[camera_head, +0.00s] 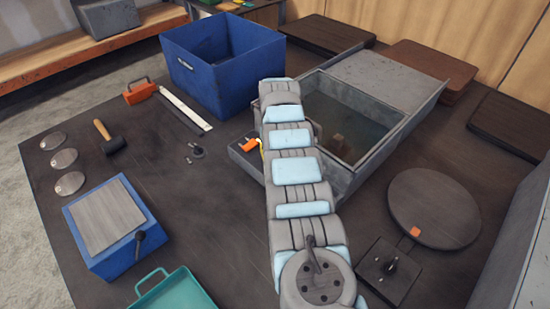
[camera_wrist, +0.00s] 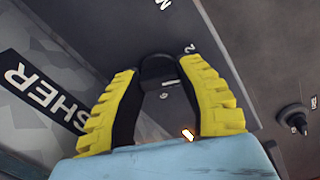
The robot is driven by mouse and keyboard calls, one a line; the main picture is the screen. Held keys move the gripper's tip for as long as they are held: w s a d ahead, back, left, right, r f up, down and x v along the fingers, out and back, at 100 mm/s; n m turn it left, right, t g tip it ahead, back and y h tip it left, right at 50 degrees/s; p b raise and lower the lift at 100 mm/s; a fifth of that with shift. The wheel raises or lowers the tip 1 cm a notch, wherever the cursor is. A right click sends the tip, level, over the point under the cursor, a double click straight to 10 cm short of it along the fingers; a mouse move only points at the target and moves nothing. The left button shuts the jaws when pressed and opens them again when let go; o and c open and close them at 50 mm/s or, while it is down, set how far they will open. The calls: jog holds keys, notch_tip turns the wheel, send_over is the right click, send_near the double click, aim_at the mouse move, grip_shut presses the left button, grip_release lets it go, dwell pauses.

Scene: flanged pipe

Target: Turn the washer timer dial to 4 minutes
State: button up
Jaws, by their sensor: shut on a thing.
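The washer (camera_head: 408,128) is a grey open tank with murky water, right of my arm in the head view. A dark sloped panel (camera_head: 243,158) is on its left side. In the wrist view, the black timer dial (camera_wrist: 158,68) sits on the dark panel with white markings, including a "2" and what looks like a "6". My gripper (camera_wrist: 160,78) has its yellow-padded fingers on either side of the dial and is shut on it. The dial's pointer is hard to make out. In the head view my arm hides the dial and most of the gripper.
A small lit orange-white spot (camera_wrist: 188,134) shows near the right finger. A blue bin (camera_head: 222,65) stands behind the washer's left side. A blue box (camera_head: 112,228), a mallet (camera_head: 108,137) and a teal tray (camera_head: 175,290) are at left. A round plate (camera_head: 434,208) is at right.

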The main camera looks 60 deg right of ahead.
jog(key=m+b, duration=0.2)
jog(key=m, duration=0.1)
jog(key=shift+f, duration=0.25)
jog(key=m+b, duration=0.1)
jog(key=m, duration=0.3)
jog(key=shift+r, duration=0.1)
jog(key=shift+m, duration=0.3)
jog(key=o, duration=1.2)
jog(key=shift+r, duration=0.1)
notch_tip(320, 180, up, 12)
